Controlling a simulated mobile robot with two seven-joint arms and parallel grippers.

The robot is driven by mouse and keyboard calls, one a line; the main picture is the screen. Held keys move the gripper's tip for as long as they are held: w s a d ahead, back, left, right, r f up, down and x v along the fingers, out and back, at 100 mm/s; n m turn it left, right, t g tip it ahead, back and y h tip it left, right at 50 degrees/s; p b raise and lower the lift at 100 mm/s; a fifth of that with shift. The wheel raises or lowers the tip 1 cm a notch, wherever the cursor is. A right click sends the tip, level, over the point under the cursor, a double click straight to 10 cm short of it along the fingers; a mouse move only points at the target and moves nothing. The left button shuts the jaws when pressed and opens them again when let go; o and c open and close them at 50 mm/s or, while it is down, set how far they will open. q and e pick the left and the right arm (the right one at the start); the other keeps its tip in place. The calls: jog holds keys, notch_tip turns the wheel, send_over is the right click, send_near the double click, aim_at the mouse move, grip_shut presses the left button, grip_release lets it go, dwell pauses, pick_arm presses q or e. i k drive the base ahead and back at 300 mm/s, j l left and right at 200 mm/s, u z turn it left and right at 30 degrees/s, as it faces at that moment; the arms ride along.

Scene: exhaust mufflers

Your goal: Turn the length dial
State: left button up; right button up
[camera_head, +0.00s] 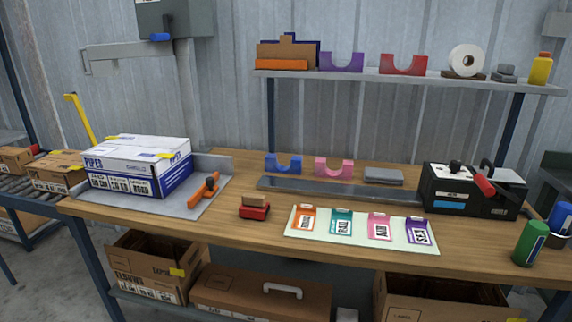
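A black box-shaped machine (470,192) stands at the right end of the workbench, with a blue label low on its front. A red-handled lever (484,186) lies tilted across its top right. A small black knob (455,167) sits on top at the left, above a white patch; it may be the length dial, but no markings are readable. Neither of my grippers is in view, and nothing is touching the machine.
The wooden workbench (175,217) carries a white carton (135,165), an orange tool (203,190), a label sheet (310,235), and blue and pink cradles. A green can (530,243) stands right of the machine. A shelf (400,77) hangs above.

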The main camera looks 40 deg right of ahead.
aim_at(455, 166)
jog(key=z, duration=2.35)
